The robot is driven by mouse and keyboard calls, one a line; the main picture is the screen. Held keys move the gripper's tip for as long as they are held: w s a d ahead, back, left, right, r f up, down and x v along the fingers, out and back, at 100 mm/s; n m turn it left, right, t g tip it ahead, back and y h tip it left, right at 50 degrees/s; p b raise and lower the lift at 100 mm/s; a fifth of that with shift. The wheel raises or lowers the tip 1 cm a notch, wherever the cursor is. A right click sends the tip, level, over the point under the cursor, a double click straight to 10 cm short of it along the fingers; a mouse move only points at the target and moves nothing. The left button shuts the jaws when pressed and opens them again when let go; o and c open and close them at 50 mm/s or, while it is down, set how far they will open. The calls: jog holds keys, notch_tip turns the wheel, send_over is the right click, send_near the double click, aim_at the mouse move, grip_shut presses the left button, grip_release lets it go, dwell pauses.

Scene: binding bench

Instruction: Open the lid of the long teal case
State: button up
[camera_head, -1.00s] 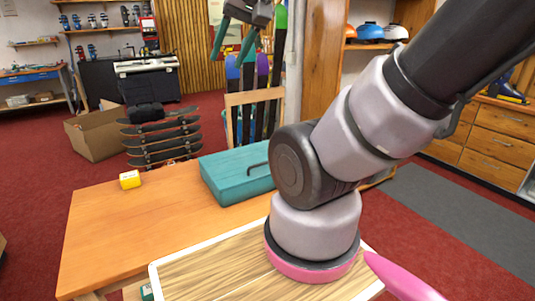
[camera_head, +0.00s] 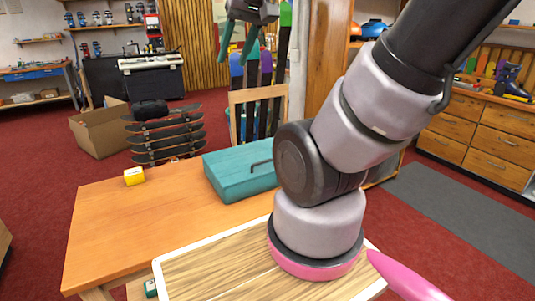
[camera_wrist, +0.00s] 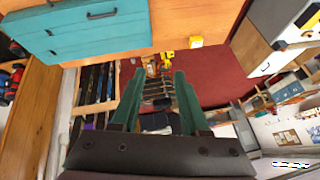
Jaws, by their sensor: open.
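The long teal case (camera_head: 232,178) lies on the orange wooden table with its lid shut. A dark bar handle (camera_head: 262,163) shows on it, near my arm, which hides the case's right end. In the wrist view the case (camera_wrist: 70,38) is at the upper left, with its handle (camera_wrist: 101,15) near the top edge. My gripper (camera_head: 236,60) is raised high, above and apart from the case. Its green fingers are spread and empty; in the wrist view the open gap (camera_wrist: 160,78) shows the floor and a stack of skateboards, not the case.
A small yellow box (camera_head: 134,176) sits at the table's back left. A white-edged wooden board (camera_head: 215,270) lies in front, under my arm. Skateboards (camera_head: 165,138) and a cardboard box (camera_head: 98,131) stand behind the table. The table's left part is clear.

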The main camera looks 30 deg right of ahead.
jog(key=w+d+f+n+g+h, duration=0.1)
jog(key=w+d+f+n+g, duration=0.2)
jog(key=w+d+f+n, duration=0.45)
jog(key=w+d+f+n+g+h, duration=0.1)
jog(key=w+d+f+n+g, duration=0.3)
jog(key=w+f+n, duration=0.5)
jog(key=d+f+n, duration=0.1)
jog(key=f, duration=0.5)
jog(key=s+d+f+n+g, duration=0.1)
jog(key=f, duration=0.6)
jog(key=s+d+f+n, duration=0.1)
jog(key=d+f, duration=0.1)
jog(key=f, duration=0.4)
jog(key=shift+s+f+n, duration=0.2)
jog(key=shift+f+n, duration=0.05)
jog(key=shift+f, duration=0.05)
grip_shut()
